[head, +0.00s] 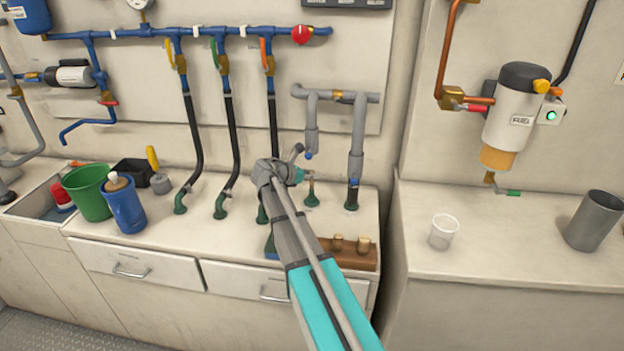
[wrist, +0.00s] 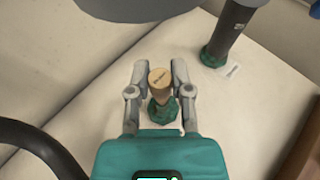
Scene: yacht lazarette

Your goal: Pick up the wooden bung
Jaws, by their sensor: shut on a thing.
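The wooden bung (wrist: 159,84) is a pale tapered plug with small dark marking on its top. It sits between the two fingers of my gripper (wrist: 160,74) in the wrist view, narrow end down. My gripper is shut on it. A green fitting (wrist: 163,113) shows directly below the bung; I cannot tell whether the bung's tip touches it. In the head view my gripper (head: 299,175) is over the back of the left counter, near a green-based fitting (head: 312,201). The arm hides part of the area, and the held bung is too small to make out clearly there.
A brown wooden rack (head: 348,258) with further bungs stands at the counter's front right. Black hoses (head: 232,150) and a grey pipe (head: 356,150) rise close by. A green bucket (head: 91,195) and blue bottle (head: 125,208) stand left. A clear cup (head: 443,232) stands on the right counter.

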